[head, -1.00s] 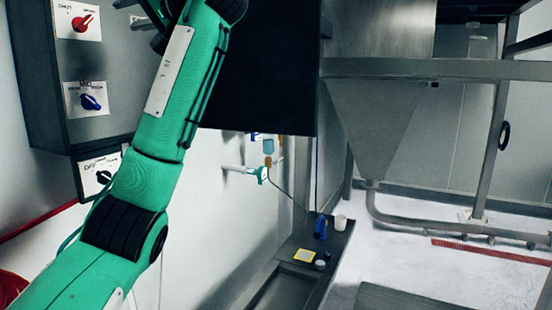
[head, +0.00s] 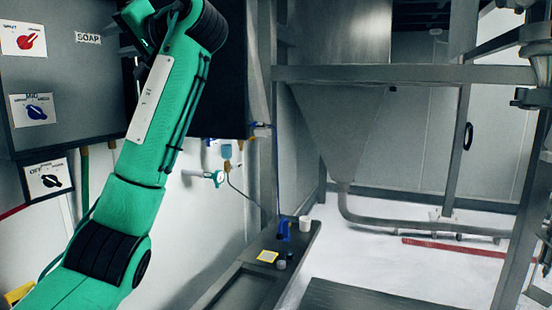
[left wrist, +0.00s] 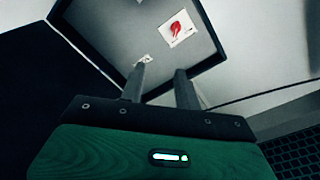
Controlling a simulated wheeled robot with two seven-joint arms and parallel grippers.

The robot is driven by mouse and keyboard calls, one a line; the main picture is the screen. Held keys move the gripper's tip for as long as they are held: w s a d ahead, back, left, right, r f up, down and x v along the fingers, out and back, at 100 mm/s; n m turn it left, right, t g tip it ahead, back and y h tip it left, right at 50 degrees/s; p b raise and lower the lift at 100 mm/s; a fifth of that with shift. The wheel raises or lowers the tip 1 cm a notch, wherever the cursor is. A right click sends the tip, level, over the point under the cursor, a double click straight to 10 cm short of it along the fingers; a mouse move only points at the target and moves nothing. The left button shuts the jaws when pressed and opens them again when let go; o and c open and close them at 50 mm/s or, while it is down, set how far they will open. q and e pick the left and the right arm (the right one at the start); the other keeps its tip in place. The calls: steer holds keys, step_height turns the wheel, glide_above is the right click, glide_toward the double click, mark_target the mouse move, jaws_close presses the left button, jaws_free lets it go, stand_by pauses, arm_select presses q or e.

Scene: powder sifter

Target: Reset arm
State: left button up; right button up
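My left arm (head: 130,210) rises from the bottom left of the head view, past a grey control box (head: 75,110). The left gripper is mostly hidden at the top of the arm there. In the left wrist view its two fingers (left wrist: 160,84) stand apart with nothing seen between them. Beyond them is a grey panel (left wrist: 128,33) with a red knob (left wrist: 180,28), clear of the fingers as far as I can tell. My right gripper is not in view.
A steel hopper (head: 338,120) hangs in a metal frame (head: 420,74). A low counter (head: 235,290) holds a white cup (head: 305,224), a blue item (head: 284,230) and a yellow item (head: 267,256). A red strip (head: 455,247) lies on the open pale floor (head: 400,270).

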arm_select(q)
steer(key=w+f+m+t+h, duration=0.15)
steer(key=w+f, duration=0.25)
steer(key=f, duration=0.9)
steer(key=w+f+m+h, duration=0.25)
steer(key=w+f, duration=0.25)
steer(key=f, duration=0.8)
steer(key=s+d+f+m+h, duration=0.1)
steer(key=s+f+h, duration=0.15)
steer(key=f, duration=1.05)
steer(key=s+f+m+h, duration=0.1)
steer(key=s+f+h, duration=0.15)
steer(key=f, duration=1.15)
steer(key=s+d+f+g+h, duration=0.2)
steer(key=s+f+g+h, duration=0.15)
steer(key=s+f, duration=1.7)
steer(key=s+d+f+g+h, duration=0.1)
steer(key=s+f+h, duration=0.15)
steer(key=s, duration=0.85)
steer(key=s+d+f+g+h, duration=0.15)
steer(key=s+f, duration=0.25)
steer(key=s, duration=0.7)
step_height(320, 180, down, 30)
steer(key=s+a+f+g, duration=0.2)
steer(key=s+a+f, duration=0.1)
steer(key=s+f, duration=1.6)
step_height(320, 180, down, 2)
steer(key=shift+f, duration=0.1)
